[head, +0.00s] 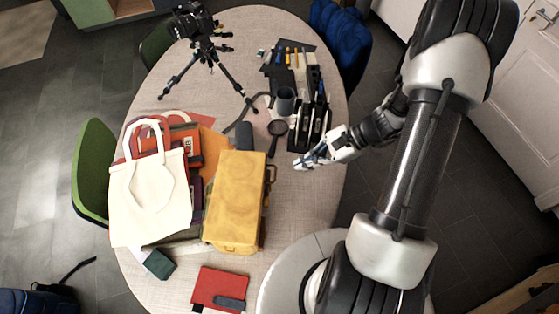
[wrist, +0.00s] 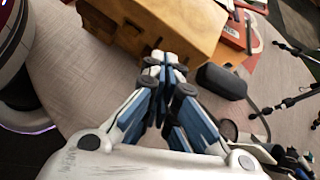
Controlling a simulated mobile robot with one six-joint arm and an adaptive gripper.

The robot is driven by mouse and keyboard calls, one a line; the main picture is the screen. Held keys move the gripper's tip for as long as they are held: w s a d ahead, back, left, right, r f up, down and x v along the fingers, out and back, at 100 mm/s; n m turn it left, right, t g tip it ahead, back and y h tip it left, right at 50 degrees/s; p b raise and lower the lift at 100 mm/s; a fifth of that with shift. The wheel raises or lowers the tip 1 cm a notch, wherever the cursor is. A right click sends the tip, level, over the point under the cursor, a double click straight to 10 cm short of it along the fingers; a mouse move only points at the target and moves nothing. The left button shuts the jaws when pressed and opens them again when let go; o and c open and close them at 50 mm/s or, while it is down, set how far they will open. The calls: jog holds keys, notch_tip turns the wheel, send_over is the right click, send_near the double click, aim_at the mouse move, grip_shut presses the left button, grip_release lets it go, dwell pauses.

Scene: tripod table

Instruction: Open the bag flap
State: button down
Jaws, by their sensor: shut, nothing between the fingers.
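A mustard-yellow boxy bag (head: 236,195) lies on the round table, with a dark strap or handle along its right side. Its upper face looks closed, and I cannot make out the flap's edge. In the wrist view the bag (wrist: 185,25) is at the top, partly hidden behind my fingertips. A white tote bag (head: 150,205) with loop handles lies left of it. My gripper (head: 300,164) is shut and empty, over the table to the right of the yellow bag and apart from it. Its fingertips (wrist: 163,62) meet in the wrist view.
A magnifying glass (head: 277,128), a dark cup (head: 286,101) and a black organizer with pens stand near my gripper. A black tripod (head: 205,50) stands at the back. A red notebook (head: 218,288) lies at the front.

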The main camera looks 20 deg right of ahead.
notch_tip(320, 180, down, 9)
jog(key=s+d+m+t+y, duration=0.1)
jog(key=d+m+t, duration=0.15)
jog(key=m, duration=0.25)
jog(key=b+x, duration=0.1)
jog(key=x, duration=1)
jog(key=shift+s+b, duration=0.1)
jog(key=shift+b, duration=0.3)
jog(key=r, duration=0.4)
jog(key=shift+s+d+r, duration=0.1)
jog(key=shift+s+d, duration=0.05)
jog(key=shift+d, duration=0.25)
